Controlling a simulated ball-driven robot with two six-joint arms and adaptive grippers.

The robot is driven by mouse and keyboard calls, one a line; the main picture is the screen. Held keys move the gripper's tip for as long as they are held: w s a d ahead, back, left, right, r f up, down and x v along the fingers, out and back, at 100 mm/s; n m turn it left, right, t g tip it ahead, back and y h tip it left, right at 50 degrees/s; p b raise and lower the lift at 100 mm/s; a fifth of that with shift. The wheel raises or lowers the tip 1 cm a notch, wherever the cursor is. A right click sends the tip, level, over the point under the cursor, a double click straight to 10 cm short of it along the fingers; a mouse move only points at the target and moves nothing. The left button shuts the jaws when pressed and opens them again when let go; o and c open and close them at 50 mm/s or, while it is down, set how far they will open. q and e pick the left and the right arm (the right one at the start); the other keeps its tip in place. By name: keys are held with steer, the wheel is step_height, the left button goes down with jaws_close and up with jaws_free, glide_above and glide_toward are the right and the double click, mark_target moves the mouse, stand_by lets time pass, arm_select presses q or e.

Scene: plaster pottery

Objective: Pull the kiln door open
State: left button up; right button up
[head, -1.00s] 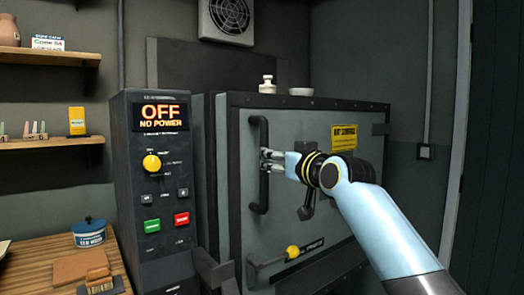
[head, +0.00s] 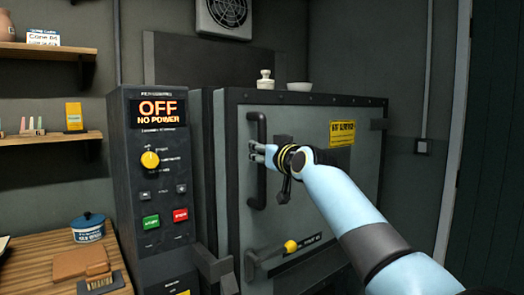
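The kiln door (head: 310,205) is a grey panel with a dark frame and looks closed against the kiln. Its handle (head: 256,185) is a dark vertical bar near the door's left edge. My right gripper (head: 256,152) is at the upper part of this handle, with its fingertips overlapping the bar in the picture. Two fingers show with a small gap between them. Whether they touch the bar is too small to tell. A dark latch lever (head: 283,190) on the door sits just below the gripper and is partly hidden by it. My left gripper is out of view.
The control panel (head: 160,195) left of the kiln reads OFF, NO POWER. A yellow-knobbed lever (head: 290,246) sits low on the door. A small white bottle (head: 265,80) and bowl (head: 299,87) stand on the kiln. A wooden bench (head: 40,262) with a blue pot is at left.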

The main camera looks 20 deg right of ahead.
jaws_close()
steer(key=shift+d+f, duration=0.1)
steer(key=shift+f, duration=0.05)
stand_by(0.4)
